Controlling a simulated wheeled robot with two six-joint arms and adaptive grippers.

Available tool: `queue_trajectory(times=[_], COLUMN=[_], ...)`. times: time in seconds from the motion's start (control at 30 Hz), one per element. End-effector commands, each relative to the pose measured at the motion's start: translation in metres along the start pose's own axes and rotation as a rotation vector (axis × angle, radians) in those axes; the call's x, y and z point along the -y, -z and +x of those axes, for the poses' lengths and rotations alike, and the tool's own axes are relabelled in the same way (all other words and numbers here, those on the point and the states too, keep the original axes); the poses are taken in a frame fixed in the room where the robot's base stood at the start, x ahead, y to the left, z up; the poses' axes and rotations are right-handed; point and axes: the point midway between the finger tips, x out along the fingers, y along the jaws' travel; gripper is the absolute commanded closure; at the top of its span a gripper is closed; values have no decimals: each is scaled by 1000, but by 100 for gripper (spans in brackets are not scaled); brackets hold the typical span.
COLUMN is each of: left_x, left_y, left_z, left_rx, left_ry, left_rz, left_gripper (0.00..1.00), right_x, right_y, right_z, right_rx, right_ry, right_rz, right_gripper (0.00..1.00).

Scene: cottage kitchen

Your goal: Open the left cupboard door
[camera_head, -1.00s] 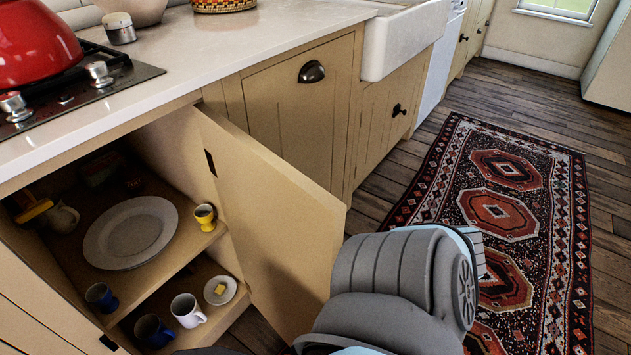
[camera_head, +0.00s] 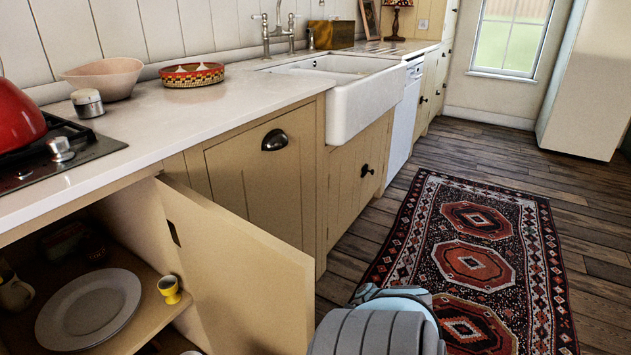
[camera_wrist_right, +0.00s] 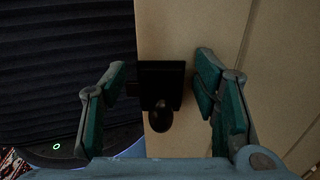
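The left cupboard door (camera_head: 245,275), a cream wooden panel, stands swung wide open, out from the cabinet front. Its shelves show at the lower left. In the right wrist view, a black latch with a round knob (camera_wrist_right: 160,118) sits on the cream door panel (camera_wrist_right: 200,25). My right gripper (camera_wrist_right: 160,75) is open, one finger on each side of the latch, with visible gaps. Contact with the knob cannot be told. In the head view my grey right arm shows at the bottom, its gripper hidden. My left gripper is not in view.
A white plate (camera_head: 88,310) and a yellow egg cup (camera_head: 169,289) are on the cupboard shelf. A red kettle (camera_head: 15,118) stands on the hob above. A neighbouring closed cupboard (camera_head: 255,185) and a sink (camera_head: 350,105) lie beyond the door. A patterned rug (camera_head: 475,260) covers open floor.

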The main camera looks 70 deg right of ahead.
Motion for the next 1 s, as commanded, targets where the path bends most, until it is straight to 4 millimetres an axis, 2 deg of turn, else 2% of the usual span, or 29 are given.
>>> queue_trajectory(times=[0.2,0.33,0.47,0.6,0.7,0.83,1.0], left_x=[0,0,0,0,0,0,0], left_y=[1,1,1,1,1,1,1], left_z=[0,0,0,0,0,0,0], left_rx=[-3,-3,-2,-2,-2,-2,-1], left_ry=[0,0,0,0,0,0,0], left_rz=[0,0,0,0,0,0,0], left_gripper=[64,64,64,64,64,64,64], right_x=[0,-1,-3,-2,-2,-1,0], right_y=[-1,-9,-30,-65,-83,-96,-100], right_z=[0,-2,-1,-2,-2,-1,0], right_rx=[0,-7,-3,-6,-5,-2,1], right_ry=[0,-3,-8,-9,-9,-5,0], right_rz=[-2,-5,4,5,5,1,0], right_gripper=[45,45,45,45,45,45,45])
